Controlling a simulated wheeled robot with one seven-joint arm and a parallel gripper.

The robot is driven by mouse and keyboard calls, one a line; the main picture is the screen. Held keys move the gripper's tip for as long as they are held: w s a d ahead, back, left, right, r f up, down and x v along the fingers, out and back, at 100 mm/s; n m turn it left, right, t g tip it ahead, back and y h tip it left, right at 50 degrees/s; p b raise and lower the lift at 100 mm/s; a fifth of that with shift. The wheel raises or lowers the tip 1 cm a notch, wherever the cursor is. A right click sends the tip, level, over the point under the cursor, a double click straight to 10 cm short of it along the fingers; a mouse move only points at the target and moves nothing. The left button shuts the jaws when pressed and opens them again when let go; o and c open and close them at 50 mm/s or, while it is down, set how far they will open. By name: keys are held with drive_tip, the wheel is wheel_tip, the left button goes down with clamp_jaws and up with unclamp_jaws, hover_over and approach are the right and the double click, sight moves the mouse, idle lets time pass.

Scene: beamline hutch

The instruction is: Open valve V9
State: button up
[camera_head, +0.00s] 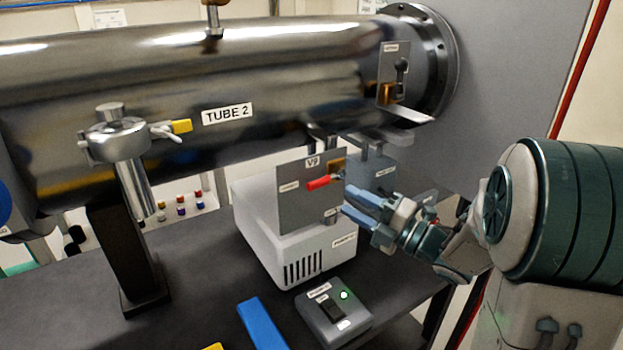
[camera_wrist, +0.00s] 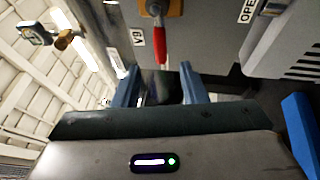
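Valve V9 is on a grey panel (camera_head: 297,210) under the tube, with a brass body (camera_head: 337,167) and a red lever handle (camera_head: 318,184). The handle points left in the head view, toward a small label I cannot read. In the wrist view my gripper (camera_wrist: 159,70) is empty; the handle's tip appears between the fingertips, depth unclear.
A white box (camera_head: 300,245) stands behind and below the panel. A switch box (camera_head: 333,312) with a green light and a blue bar (camera_head: 262,324) lie on the dark table (camera_head: 190,310). Tube 2 (camera_head: 180,80) runs above. Another lever panel (camera_head: 394,65) is at upper right.

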sight(323, 186)
drive_tip(key=p+x, duration=0.2)
drive_tip(key=x, duration=0.9)
clamp_jaws()
